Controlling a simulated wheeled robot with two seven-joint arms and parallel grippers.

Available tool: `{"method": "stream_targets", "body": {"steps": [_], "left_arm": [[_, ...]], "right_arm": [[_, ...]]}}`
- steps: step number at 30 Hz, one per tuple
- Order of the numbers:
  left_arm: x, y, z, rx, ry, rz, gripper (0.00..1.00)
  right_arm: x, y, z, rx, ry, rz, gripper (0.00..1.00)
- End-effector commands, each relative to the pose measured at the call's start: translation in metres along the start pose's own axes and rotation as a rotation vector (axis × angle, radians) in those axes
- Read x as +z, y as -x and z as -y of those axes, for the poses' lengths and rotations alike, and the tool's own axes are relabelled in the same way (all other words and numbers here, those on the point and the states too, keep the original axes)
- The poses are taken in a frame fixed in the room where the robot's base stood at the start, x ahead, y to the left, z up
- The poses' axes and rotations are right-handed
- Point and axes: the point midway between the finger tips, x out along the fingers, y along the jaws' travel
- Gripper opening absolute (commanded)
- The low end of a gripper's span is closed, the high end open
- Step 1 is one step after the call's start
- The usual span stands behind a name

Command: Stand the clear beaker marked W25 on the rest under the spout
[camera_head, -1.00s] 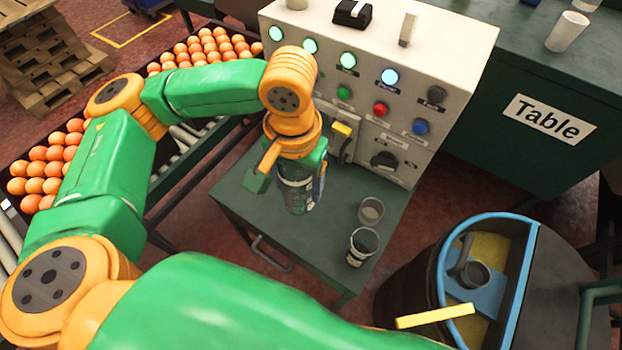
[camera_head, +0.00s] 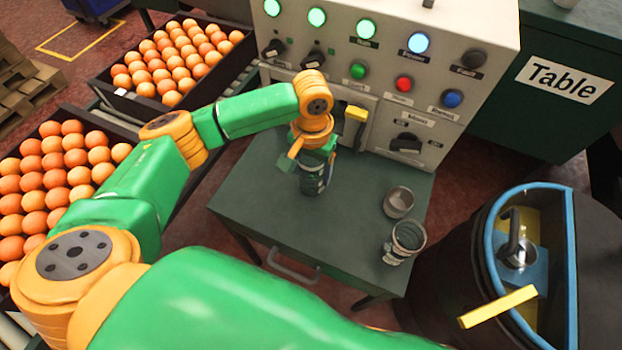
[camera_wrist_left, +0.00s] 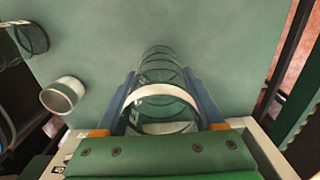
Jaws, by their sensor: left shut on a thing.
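My left gripper (camera_head: 315,166) is shut on a clear beaker (camera_head: 312,184) over the green table (camera_head: 345,225), in front of the grey machine. The wrist view shows the beaker (camera_wrist_left: 163,72) between the blue fingers of the left gripper (camera_wrist_left: 161,100). Its marking is not readable, and I cannot tell whether its base touches the table. A yellow-topped part (camera_head: 355,114) sits on the machine's front, behind and right of the gripper. The spout and its rest are not clearly visible, with the arm covering part of that area. My right gripper is out of view.
A small cup (camera_head: 398,203) and another clear beaker (camera_head: 404,243) stand at the table's right side. The machine (camera_head: 480,95) has lit buttons and knobs. Crates of oranges (camera_head: 118,148) lie left. A dark barrel with a blue rim (camera_head: 489,255) stands right. The table's front middle is clear.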

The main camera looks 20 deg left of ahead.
Motion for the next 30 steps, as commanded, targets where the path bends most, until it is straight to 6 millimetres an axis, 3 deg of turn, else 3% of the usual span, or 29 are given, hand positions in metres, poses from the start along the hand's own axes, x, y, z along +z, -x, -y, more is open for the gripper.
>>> {"method": "stream_targets", "body": {"steps": [6, 16, 17, 20, 27, 30], "left_arm": [[-0.005, -0.036, 0.005, -0.002, 0.000, -0.001, 0.13], [-0.004, -0.039, 0.004, -0.001, -0.001, -0.001, 0.13], [-0.004, -0.040, 0.004, -0.001, -0.001, -0.001, 0.72], [-0.004, -0.040, 0.004, -0.001, -0.001, -0.001, 0.99], [-0.005, -0.038, 0.004, -0.001, -0.001, -0.002, 1.00], [-0.005, -0.023, 0.004, -0.001, -0.001, -0.004, 1.00]], "right_arm": [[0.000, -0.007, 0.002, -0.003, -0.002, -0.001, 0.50], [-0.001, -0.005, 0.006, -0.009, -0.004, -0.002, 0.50], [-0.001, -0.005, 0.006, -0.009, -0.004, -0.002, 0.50], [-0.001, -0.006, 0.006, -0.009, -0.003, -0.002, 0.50], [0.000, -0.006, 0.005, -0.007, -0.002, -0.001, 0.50], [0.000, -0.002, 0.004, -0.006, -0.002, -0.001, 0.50]]}}
